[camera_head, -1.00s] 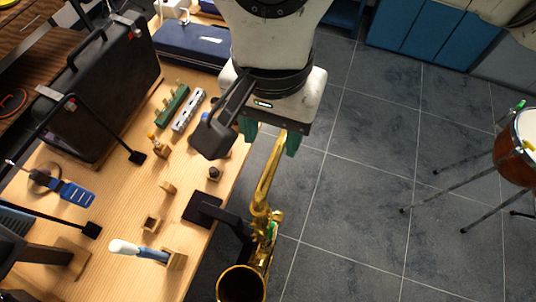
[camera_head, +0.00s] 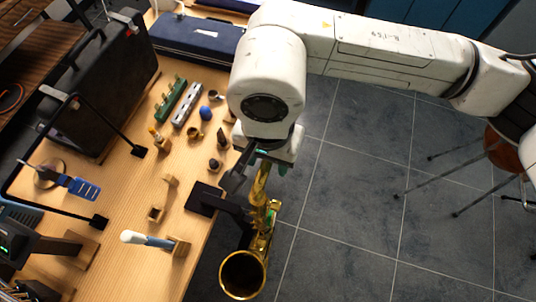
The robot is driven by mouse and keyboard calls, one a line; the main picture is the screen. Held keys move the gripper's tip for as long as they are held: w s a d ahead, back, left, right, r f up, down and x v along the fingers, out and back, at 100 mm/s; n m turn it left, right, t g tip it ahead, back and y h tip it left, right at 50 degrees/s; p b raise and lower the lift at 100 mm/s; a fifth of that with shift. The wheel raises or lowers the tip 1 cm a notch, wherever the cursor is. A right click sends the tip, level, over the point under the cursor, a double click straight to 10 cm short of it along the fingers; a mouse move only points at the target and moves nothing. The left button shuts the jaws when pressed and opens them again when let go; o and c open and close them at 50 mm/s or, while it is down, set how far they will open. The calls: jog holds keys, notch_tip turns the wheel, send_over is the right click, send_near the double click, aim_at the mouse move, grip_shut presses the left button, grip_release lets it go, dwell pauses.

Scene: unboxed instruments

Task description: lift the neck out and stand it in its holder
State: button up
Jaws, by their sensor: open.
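A brass saxophone (camera_head: 259,203) hangs on a black stand (camera_head: 203,199) at the table's right edge, its bell (camera_head: 243,276) toward the bottom. My gripper (camera_head: 271,159) is over the upper end of the saxophone's tube, with green fingertips just showing. The wrist above hides most of the fingers and whatever is between them. The fingers are open; whether they touch the brass cannot be told. The neck cannot be made out apart from the tube. Small wooden blocks (camera_head: 155,214) stand on the table; which one is the neck's holder is unclear.
A wooden block (camera_head: 180,248) holds a white-and-blue handled tool (camera_head: 147,240). A blue egg-shaped item (camera_head: 206,113), a green rack (camera_head: 171,100) and a grey rack (camera_head: 187,111) are farther back. A black case (camera_head: 92,92) stands left.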

jog(key=shift+c, duration=0.2)
grip_shut()
dwell(0.4)
